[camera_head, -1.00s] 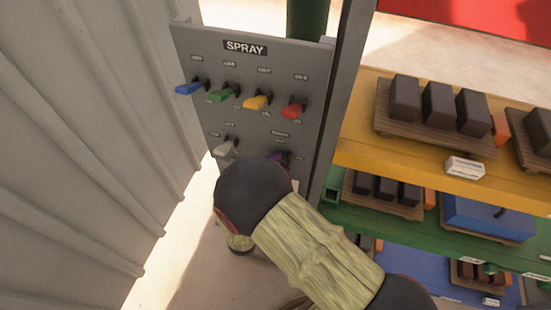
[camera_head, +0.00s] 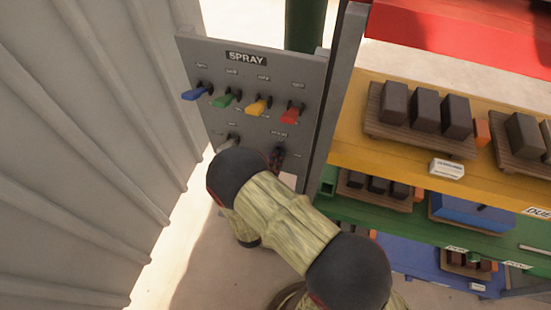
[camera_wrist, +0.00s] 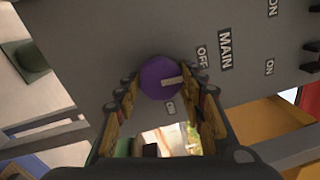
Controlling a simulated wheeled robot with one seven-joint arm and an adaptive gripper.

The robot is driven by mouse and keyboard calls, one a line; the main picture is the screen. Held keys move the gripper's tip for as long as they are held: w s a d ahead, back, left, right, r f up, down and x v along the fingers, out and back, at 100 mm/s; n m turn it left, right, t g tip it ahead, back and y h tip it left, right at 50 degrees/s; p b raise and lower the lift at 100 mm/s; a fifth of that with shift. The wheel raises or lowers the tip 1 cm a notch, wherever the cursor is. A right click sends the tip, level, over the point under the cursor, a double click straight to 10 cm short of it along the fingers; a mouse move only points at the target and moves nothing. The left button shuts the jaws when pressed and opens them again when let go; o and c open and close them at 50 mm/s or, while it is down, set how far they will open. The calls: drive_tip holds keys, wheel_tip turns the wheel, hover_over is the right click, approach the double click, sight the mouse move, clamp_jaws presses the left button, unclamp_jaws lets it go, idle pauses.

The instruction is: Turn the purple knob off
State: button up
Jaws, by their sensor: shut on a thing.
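The purple knob (camera_wrist: 157,76) is in the wrist view, on a grey panel (camera_wrist: 95,55) beside the MAIN label (camera_wrist: 225,50). My gripper (camera_wrist: 160,82) is shut on the knob, one finger on each side.
A corrugated wall (camera_head: 75,150) is at the left. A shelf rack (camera_head: 400,143) with dark blocks stands close at the right.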

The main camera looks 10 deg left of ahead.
drive_tip(key=shift+o, duration=0.2)
drive_tip(key=shift+n, duration=0.7)
drive_tip(key=shift+c, duration=0.2)
drive_tip(key=o, duration=1.2)
drive_tip(key=s, duration=0.8)
drive_tip(key=s+a+f, duration=0.1)
drive_tip(key=s, duration=0.3)
